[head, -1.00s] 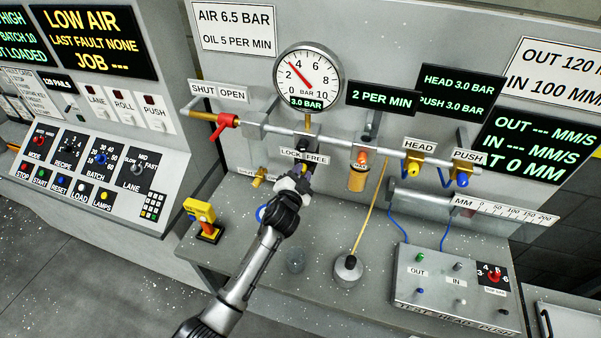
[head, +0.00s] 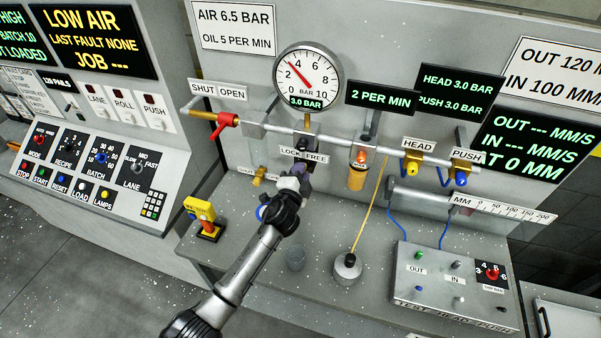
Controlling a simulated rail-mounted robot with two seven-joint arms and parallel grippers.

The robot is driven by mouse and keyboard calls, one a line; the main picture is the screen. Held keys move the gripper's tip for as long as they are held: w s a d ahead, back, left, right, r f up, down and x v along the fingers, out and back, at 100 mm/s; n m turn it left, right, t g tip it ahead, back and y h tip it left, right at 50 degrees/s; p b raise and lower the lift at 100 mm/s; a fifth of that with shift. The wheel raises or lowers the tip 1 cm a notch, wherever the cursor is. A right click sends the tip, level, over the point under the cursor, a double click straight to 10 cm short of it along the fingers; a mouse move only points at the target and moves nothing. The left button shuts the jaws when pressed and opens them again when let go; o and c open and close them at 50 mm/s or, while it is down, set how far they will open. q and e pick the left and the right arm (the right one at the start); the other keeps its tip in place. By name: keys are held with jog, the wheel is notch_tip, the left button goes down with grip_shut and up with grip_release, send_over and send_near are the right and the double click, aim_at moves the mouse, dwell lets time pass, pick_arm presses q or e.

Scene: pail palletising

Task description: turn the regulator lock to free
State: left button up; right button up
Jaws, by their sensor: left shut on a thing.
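The regulator hangs under the pipe below the round gauge (head: 307,78), which reads 3.0 BAR. Its label LOCK FREE (head: 304,156) is in view, but the lock itself is mostly hidden behind my left gripper (head: 301,178). That gripper reaches up from below and is shut on the regulator lock, just under the label. I cannot tell which way the lock is turned. My right gripper is not in view.
A red-handled shut-off valve (head: 224,123) sits on the pipe to the left. An orange oil bowl (head: 357,174) hangs close on the right. A yellow box (head: 203,213), a small oil can (head: 346,268) and a test box (head: 450,287) stand on the bench.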

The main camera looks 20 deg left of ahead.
pick_arm(q)
jog(key=o, duration=0.9)
jog(key=shift+o, duration=0.2)
jog(key=s, duration=1.3)
jog(key=shift+s+d+b, duration=0.3)
jog(key=shift+s+b, duration=0.05)
jog(key=shift+s, duration=0.05)
